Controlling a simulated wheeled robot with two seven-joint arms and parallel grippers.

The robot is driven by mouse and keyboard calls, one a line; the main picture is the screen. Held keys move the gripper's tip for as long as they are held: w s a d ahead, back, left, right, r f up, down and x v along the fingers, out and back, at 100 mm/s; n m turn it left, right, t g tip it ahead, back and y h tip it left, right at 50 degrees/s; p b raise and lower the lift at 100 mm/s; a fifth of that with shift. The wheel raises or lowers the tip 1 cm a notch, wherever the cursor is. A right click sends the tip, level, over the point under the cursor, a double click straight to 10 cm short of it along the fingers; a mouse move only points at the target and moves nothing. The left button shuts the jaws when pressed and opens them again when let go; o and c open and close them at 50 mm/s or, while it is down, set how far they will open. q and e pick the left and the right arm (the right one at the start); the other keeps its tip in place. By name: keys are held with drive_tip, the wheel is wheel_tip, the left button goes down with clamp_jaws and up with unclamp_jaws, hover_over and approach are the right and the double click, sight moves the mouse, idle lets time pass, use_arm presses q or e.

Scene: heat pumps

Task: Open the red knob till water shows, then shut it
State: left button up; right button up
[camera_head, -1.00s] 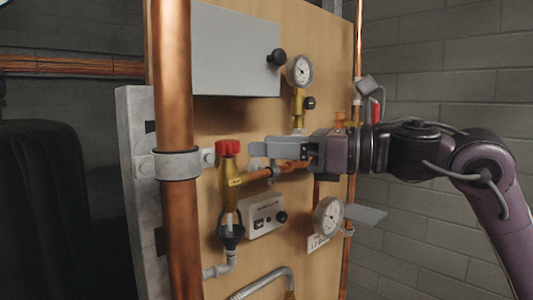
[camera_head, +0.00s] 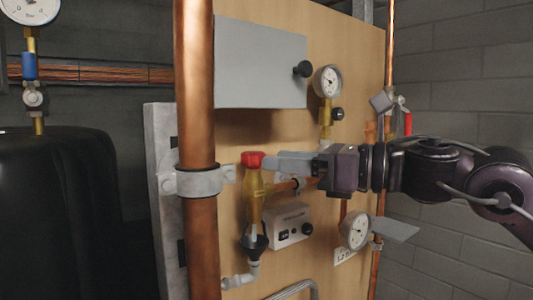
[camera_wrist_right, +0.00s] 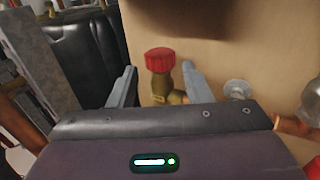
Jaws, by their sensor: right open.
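The red knob (camera_head: 252,160) sits on top of a brass valve (camera_head: 254,188) on the wooden board. Below the valve is a black funnel (camera_head: 255,246) leading into a grey drain pipe. I cannot make out water between valve and funnel. My right gripper (camera_head: 270,164) reaches in from the right, its fingers level with the knob and very close to it. In the wrist view the right gripper (camera_wrist_right: 159,80) is open, and the red knob (camera_wrist_right: 160,60) appears between the two fingers, toward their tips. Contact cannot be told. My left gripper is not in view.
A thick copper pipe (camera_head: 195,120) stands upright just left of the knob, with a grey clamp (camera_head: 198,182). A grey box (camera_head: 260,65) is above. A pressure gauge (camera_head: 355,230) and a small white control box (camera_head: 290,228) are below. A black tank (camera_head: 60,210) stands at left.

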sight(252, 152)
drive_tip(key=p+x, duration=0.2)
drive_tip(key=x, duration=0.3)
drive_tip(key=shift+w+a+r, duration=0.1)
drive_tip(key=shift+a, duration=0.15)
drive_tip(key=shift+w+a+p, duration=0.15)
drive_tip(key=shift+a+p, duration=0.15)
drive_tip(key=shift+a, duration=0.05)
drive_tip(key=shift+c, duration=0.5)
